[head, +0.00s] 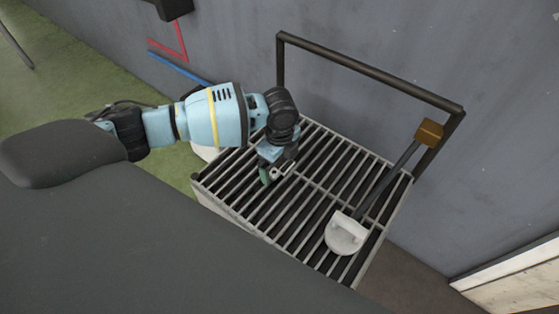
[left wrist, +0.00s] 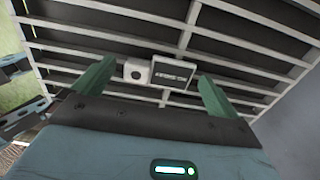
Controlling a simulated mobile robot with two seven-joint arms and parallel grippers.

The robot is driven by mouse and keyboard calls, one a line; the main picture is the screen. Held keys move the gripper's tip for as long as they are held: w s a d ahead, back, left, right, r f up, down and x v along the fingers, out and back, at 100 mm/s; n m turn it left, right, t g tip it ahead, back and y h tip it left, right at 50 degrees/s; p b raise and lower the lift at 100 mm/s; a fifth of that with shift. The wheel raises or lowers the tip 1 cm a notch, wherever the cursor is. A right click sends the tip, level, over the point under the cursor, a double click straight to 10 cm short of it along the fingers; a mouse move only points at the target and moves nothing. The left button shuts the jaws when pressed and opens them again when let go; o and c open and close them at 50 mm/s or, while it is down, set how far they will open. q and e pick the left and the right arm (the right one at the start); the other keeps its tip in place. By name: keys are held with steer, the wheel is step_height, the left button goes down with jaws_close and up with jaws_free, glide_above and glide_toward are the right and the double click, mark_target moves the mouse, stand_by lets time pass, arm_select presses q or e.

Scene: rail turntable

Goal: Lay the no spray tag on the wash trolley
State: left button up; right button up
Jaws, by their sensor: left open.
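The wash trolley (head: 232,206) is a pale slatted rack with a dark upright handle frame, seen in the head view. My left gripper (head: 273,174) is low over its left part, pointing down. In the left wrist view its green fingers (left wrist: 156,70) are spread apart. A small tag (left wrist: 174,72) with a dark face and a pale edge shows between them, against the slats, with a white piece with a dark round hole (left wrist: 137,70) beside it. Neither finger visibly touches the tag. Its wording is too small to read. My right gripper is out of view.
A white round-ended tool (head: 346,235) with a dark shaft and brown block end (head: 429,132) leans across the trolley's right side. A grey wall (head: 380,45) stands behind the handle frame. The slats between gripper and tool are clear.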

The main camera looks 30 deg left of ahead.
mark_target(279, 168)
arm_select(q)
step_height(279, 168, up, 12)
steer(key=p, duration=0.1)
steer(key=shift+r, duration=0.15)
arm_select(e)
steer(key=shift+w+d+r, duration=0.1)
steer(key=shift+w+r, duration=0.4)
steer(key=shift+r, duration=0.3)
arm_select(q)
steer(key=shift+s, duration=0.1)
